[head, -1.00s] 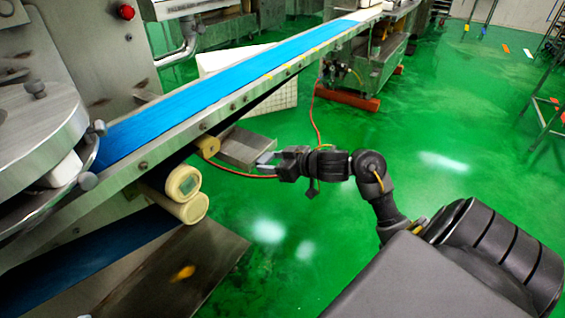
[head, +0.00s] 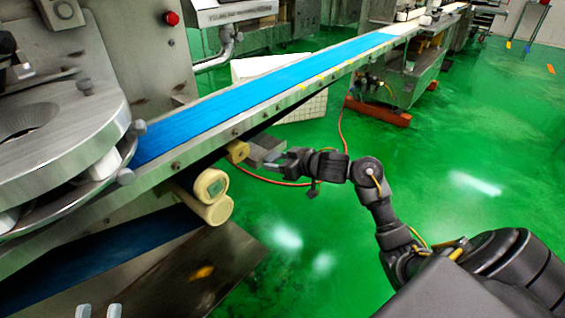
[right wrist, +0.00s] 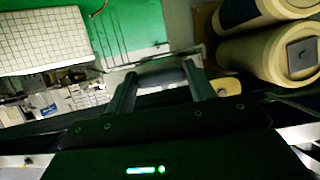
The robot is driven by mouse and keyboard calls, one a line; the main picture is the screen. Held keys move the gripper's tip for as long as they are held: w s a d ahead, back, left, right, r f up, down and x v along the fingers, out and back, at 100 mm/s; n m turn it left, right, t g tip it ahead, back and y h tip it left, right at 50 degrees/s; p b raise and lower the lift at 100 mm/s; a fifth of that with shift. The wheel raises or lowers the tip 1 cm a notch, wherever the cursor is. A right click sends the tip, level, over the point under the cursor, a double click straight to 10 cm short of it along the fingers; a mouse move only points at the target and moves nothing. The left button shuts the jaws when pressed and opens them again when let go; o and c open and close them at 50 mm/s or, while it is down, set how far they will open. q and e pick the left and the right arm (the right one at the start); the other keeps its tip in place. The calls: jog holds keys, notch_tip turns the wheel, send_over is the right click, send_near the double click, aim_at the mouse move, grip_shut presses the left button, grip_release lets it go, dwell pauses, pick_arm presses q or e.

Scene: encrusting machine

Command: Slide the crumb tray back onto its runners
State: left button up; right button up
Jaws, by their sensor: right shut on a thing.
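The crumb tray (head: 262,150) is a grey metal box under the near side of the blue conveyor, beside a small tan roller. Its far part is hidden under the conveyor frame. My right gripper (head: 277,164) is at the tray's near end and shut on it. The runners cannot be made out. My left gripper (head: 99,312) shows only as two pale fingertips, apart and empty, at the bottom left edge.
The blue conveyor belt (head: 270,88) runs diagonally above the tray. Cream rollers (head: 212,195) hang left of it, above a brown metal plate (head: 225,265). A white gridded crate (head: 300,105) stands behind.

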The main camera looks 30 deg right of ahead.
pick_arm(q)
jog(key=shift+f, duration=0.1)
jog(key=shift+r, duration=0.25)
pick_arm(e)
jog(key=shift+f, duration=0.1)
pick_arm(q)
jog(key=shift+a, duration=0.1)
pick_arm(e)
jog(key=o, duration=1.2)
jog(key=shift+f, duration=0.1)
jog(key=p+v, duration=0.2)
jog(key=v, duration=0.2)
pick_arm(q)
jog(key=a+f+n+g+y+p, duration=0.1)
jog(key=a+f+g+y, duration=0.3)
jog(key=f, duration=0.9)
jog(key=g+y+p, duration=0.1)
jog(key=g+y, duration=0.2)
jog(key=g, duration=0.1)
jog(key=shift+w+n+p, duration=0.3)
jog(key=shift+w+n, duration=0.05)
jog(key=shift+n, duration=0.05)
pick_arm(e)
jog(key=v, duration=0.6)
jog(key=shift+s+d, duration=0.1)
jog(key=shift+s, duration=0.25)
